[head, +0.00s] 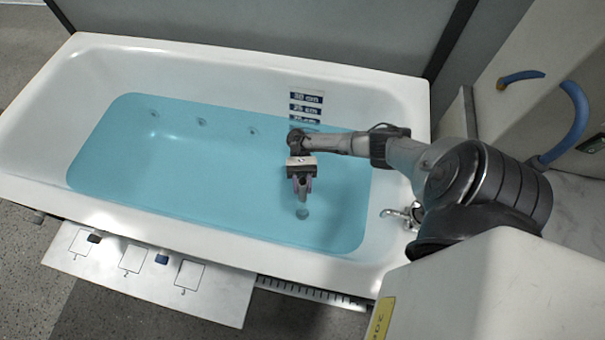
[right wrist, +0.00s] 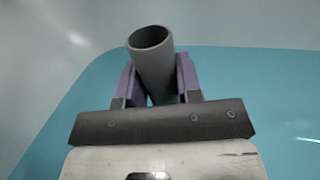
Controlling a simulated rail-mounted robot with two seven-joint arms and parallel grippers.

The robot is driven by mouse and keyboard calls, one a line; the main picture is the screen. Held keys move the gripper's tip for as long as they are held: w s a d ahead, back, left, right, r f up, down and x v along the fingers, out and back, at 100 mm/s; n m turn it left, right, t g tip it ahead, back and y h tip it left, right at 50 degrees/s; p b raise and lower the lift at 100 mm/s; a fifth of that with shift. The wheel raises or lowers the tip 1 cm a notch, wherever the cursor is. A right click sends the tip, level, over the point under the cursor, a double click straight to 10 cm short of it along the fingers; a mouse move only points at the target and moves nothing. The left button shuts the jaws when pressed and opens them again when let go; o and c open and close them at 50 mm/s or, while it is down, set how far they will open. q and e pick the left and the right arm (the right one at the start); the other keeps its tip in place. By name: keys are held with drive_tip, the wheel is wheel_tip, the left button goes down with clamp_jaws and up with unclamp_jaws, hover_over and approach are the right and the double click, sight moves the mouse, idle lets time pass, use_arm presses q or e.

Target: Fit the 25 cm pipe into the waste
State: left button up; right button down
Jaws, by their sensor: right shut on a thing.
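A grey hollow pipe (right wrist: 152,62) is held between the purple-padded fingers of my right gripper (right wrist: 157,82); its open end shows in the right wrist view. In the head view my right gripper (head: 302,184) points down over the blue water, toward the right part of the tub. A small pale round spot (head: 302,213), probably the waste, shows just below the fingertips in the picture. I cannot tell whether the pipe's lower end touches it or stands in it. My left gripper is not in view.
The white bathtub (head: 220,55) holds blue water (head: 190,165). Depth labels (head: 305,107) mark its back wall. A tap (head: 400,214) sits at the right end. A white board (head: 215,297) with numbered squares, a black piece (head: 95,238) and a blue piece (head: 162,258) lies in front.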

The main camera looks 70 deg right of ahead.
drive_tip(key=shift+f+b, duration=0.55)
drive_tip(key=shift+f, duration=0.55)
drive_tip(key=shift+d+f+b, duration=0.1)
drive_tip(key=shift+f+b, duration=0.05)
drive_tip(key=shift+b, duration=0.15)
drive_tip(key=shift+w+d+b, duration=0.1)
drive_tip(key=shift+b, duration=0.2)
idle(0.7)
drive_tip(key=shift+b, duration=0.35)
idle(0.4)
